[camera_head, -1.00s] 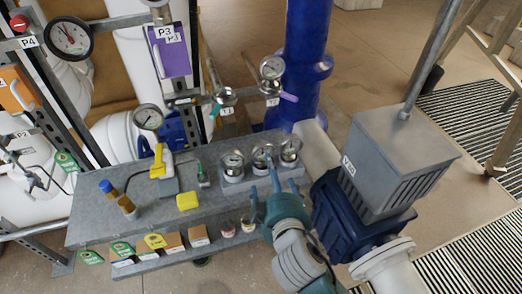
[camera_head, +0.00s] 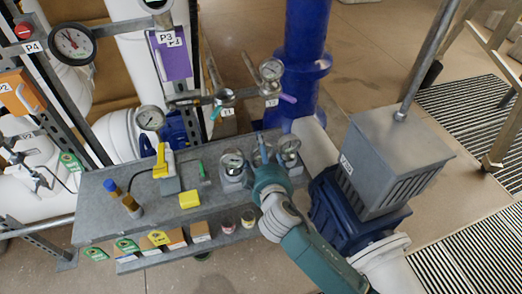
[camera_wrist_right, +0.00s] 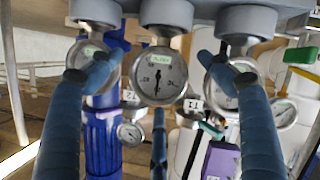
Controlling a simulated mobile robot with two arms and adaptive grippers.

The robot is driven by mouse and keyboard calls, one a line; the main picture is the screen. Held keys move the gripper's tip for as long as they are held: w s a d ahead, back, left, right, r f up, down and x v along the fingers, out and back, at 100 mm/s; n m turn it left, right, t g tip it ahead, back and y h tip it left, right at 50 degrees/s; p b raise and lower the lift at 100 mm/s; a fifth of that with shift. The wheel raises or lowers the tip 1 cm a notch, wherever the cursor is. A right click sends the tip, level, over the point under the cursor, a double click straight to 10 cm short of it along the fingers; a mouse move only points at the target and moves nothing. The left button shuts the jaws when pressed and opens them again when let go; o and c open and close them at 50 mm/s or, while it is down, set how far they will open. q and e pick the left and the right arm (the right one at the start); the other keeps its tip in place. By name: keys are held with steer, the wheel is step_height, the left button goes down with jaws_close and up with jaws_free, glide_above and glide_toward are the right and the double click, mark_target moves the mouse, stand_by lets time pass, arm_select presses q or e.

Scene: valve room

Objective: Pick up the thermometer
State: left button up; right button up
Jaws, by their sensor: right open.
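Three round gauges stand in a row on a grey holder at the right end of the bench; I cannot tell by label which is the thermometer. The left gauge (camera_head: 232,161) and right gauge (camera_head: 289,146) show in the head view; the middle one is mostly hidden behind my right gripper (camera_head: 262,148). The wrist view, upside down, shows the middle gauge (camera_wrist_right: 159,75) with a white dial and green label. My right gripper is open, its blue fingers spread to both sides of that gauge, partly covering the outer ones. My left gripper is not in view.
A blue-grey valve actuator (camera_head: 385,165) stands close right of my arm. Pipe gauges (camera_head: 270,70) and a blue column (camera_head: 307,55) rise behind.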

steer(key=c, duration=1)
steer(key=shift+c, duration=0.6)
step_height(320, 180, up, 20)
steer(key=b, duration=0.2)
steer(key=o, duration=0.3)
steer(key=shift+c, duration=0.8)
